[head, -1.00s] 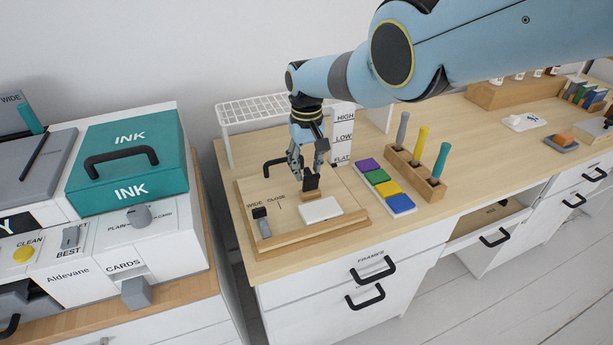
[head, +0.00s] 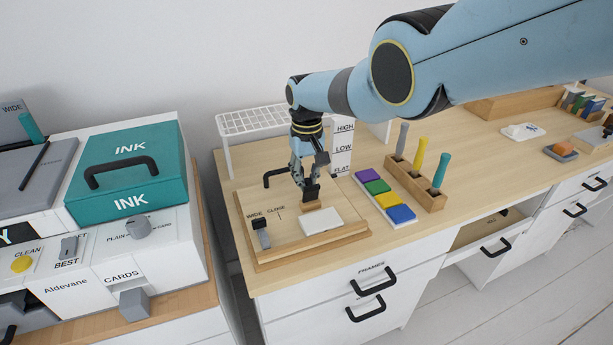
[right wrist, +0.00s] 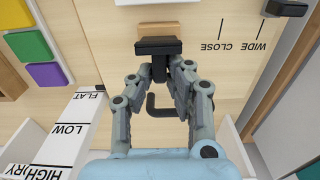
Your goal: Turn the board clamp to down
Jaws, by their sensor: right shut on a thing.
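The board clamp has a black handle (head: 311,192) on a small wooden block (head: 311,205), which sits on the wooden board (head: 350,236). In the right wrist view the black handle (right wrist: 158,46) appears as a wide bar with a stem, in front of the wooden block (right wrist: 160,27). My right gripper (head: 309,180) reaches down from above and is shut on the clamp handle. The right wrist view shows its fingers (right wrist: 170,68) closed together at the stem; they partly hide it. My left gripper is not in view.
A white pad (head: 320,220) lies right in front of the clamp. A grey slider with a black knob (head: 261,232) stands left by the WIDE and CLOSE marks. A HIGH/LOW/FLAT sign (head: 343,150) and white rack (head: 262,121) stand behind. Coloured blocks (head: 385,196) lie right.

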